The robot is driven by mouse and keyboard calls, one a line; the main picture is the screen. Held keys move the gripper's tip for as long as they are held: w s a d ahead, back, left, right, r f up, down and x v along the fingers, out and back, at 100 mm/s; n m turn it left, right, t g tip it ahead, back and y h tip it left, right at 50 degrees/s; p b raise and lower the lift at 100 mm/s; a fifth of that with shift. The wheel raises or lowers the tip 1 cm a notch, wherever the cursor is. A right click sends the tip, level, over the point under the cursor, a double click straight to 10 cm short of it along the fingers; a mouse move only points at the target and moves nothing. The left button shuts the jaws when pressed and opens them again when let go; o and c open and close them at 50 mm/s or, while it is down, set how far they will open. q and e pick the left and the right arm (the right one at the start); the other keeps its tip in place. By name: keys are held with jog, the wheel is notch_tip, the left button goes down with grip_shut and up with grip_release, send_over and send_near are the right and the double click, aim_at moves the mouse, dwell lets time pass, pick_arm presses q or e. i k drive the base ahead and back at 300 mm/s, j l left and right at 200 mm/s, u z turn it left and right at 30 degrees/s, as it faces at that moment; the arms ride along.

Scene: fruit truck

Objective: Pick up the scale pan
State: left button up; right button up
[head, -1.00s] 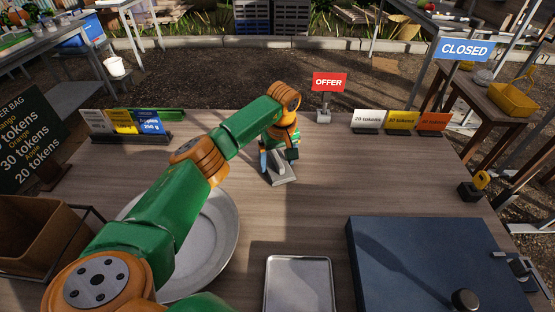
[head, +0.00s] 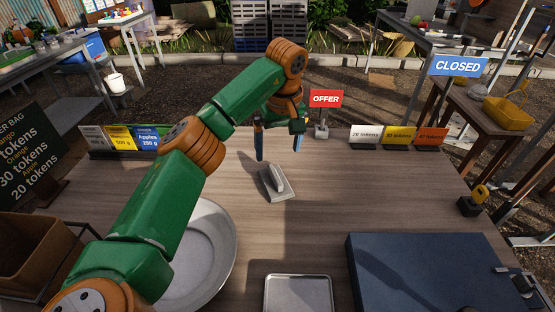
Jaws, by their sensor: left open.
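A large round metal pan (head: 218,250) lies on the table at the left, partly hidden behind my left arm. A small rectangular metal tray (head: 298,281) is at the bottom edge, cut off by the frame. I cannot tell for certain which is the scale pan; the round one looks most like it. My left gripper (head: 278,148) is open and empty, fingers pointing down, above the far middle of the table and well beyond the round pan. Just below it stands a small grey object on a flat base (head: 276,183), apart from the fingers. My right gripper is not in view.
A dark blue flat case (head: 430,270) fills the front right. Token signs (head: 398,136), a red OFFER sign (head: 325,98) and price cards (head: 122,138) line the far edge. A brown box (head: 30,255) is at the left. The centre right is clear.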

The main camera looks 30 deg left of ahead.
aim_at(205, 258)
jog(key=k+l, duration=1.15)
jog(key=k, duration=0.15)
